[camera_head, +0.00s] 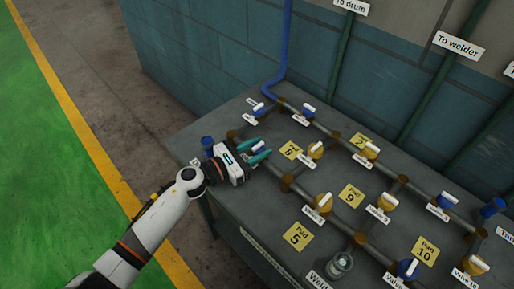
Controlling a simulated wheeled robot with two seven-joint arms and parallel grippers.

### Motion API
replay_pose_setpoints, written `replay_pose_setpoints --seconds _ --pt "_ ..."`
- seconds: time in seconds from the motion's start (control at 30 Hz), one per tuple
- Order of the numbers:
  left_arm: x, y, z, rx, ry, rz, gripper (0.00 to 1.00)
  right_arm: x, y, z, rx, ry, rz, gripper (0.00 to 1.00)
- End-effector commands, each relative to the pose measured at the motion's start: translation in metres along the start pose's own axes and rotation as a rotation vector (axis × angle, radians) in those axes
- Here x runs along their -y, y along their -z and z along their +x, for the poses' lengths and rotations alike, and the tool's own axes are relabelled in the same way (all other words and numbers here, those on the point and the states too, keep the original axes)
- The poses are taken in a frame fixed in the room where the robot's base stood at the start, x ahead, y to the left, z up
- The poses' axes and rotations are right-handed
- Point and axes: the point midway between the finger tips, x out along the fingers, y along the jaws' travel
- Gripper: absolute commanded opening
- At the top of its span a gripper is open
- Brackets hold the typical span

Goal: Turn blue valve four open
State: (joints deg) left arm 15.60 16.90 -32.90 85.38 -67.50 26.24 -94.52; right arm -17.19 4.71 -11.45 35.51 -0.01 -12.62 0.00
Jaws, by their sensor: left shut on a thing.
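My left gripper (262,155) reaches in from the lower left over the grey bench. Its teal fingers are shut on the white handle of a blue valve (258,147) on the left pipe run. The fingers partly hide this valve, and I cannot read its number. Other blue valves sit on the pipes: one at the back left (259,109), one at the back (308,111), one at the right (444,200) and one at the front (408,269). My right gripper is not in view.
Yellow valves (316,150) and yellow pad labels (297,236) are spread over the bench (262,212). A glass jar (340,262) stands near its front edge. A blue fitting (207,142) rises at the left. A tiled wall (215,45) is behind. Open floor lies left.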

Motion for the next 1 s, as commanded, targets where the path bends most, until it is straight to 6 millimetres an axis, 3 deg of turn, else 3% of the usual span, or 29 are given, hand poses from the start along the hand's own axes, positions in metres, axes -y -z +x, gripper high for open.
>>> replay_pose_setpoints --seconds 0.27,1.0 --pt "-0.001 0.001 0.0 0.008 0.101 0.0 0.14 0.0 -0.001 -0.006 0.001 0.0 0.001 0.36" --pt "-0.003 0.001 0.002 0.05 0.664 -0.002 0.14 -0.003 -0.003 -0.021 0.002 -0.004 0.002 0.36"
